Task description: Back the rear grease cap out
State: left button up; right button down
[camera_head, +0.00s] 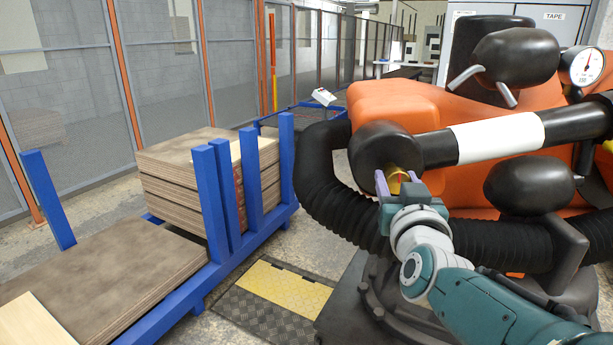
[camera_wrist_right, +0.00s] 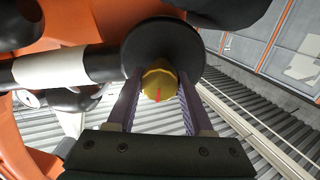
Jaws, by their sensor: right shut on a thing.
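The rear grease cap (camera_head: 399,178) is a small yellow, brass-like cap on the end of a black round housing (camera_head: 372,147) on the orange machine. It also shows in the right wrist view (camera_wrist_right: 158,82), with a red mark on its face. My right gripper (camera_head: 397,184) is shut on the cap, with one finger on each side of it. In the right wrist view its two purple-grey fingers (camera_wrist_right: 158,98) reach to the cap's sides against the black disc (camera_wrist_right: 163,50). My left gripper is not in view.
A thick black corrugated hose (camera_head: 335,185) loops close left of and below my right gripper. A black arm with a white band (camera_head: 496,137) runs right from the housing. A blue cart (camera_head: 215,215) with stacked brown boards (camera_head: 180,165) stands left. A yellow-black floor mat (camera_head: 272,290) lies between.

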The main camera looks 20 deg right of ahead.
dwell(0.4)
jog(key=shift+c, duration=1.6)
grip_release()
jog(key=shift+s+r+p, duration=0.1)
jog(key=shift+s+p, duration=0.1)
jog(key=shift+p, duration=0.15)
jog(key=p+v, duration=0.5)
jog(key=v, duration=0.4)
jog(key=shift+s, duration=0.25)
jog(key=shift+a+f, duration=0.1)
jog(key=shift+f, duration=0.1)
